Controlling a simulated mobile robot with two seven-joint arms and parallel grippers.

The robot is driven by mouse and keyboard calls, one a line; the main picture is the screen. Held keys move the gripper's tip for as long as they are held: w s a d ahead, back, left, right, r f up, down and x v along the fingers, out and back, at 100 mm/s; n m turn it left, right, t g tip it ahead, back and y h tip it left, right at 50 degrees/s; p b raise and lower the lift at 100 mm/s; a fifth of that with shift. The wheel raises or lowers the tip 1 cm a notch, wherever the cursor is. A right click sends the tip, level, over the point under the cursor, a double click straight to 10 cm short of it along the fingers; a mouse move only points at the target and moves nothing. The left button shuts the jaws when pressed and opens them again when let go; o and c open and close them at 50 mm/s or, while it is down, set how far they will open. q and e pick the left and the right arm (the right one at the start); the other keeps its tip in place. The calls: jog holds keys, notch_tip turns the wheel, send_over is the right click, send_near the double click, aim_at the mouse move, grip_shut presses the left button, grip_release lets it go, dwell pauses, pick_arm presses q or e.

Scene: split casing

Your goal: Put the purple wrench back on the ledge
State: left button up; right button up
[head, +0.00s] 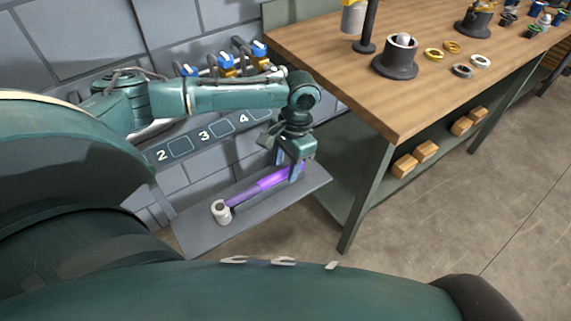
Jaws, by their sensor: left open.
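The purple wrench (262,186) lies along the grey ledge (191,237), its pale ring-shaped head at the left near end and its handle running to the right. My left gripper (291,176) points down over the right end of the wrench. Its fingers are open, one on each side of the handle or close to it. The fingertips partly hide that end, so I cannot tell whether they touch it. My right gripper is not in view.
A wooden workbench (400,107) stands right of the ledge, its leg (365,198) close by. It carries a dark holder (396,63) and several rings. Wooden blocks (404,166) lie on its lower shelf. A numbered panel (204,134) and blue-handled valves (226,62) are on the wall behind my left arm.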

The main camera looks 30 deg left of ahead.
pick_arm(q)
notch_tip(320, 180, up, 12)
jog(key=w, duration=0.2)
jog(key=shift+d+p, duration=0.35)
jog(key=shift+d, duration=0.05)
jog(key=shift+r, duration=0.1)
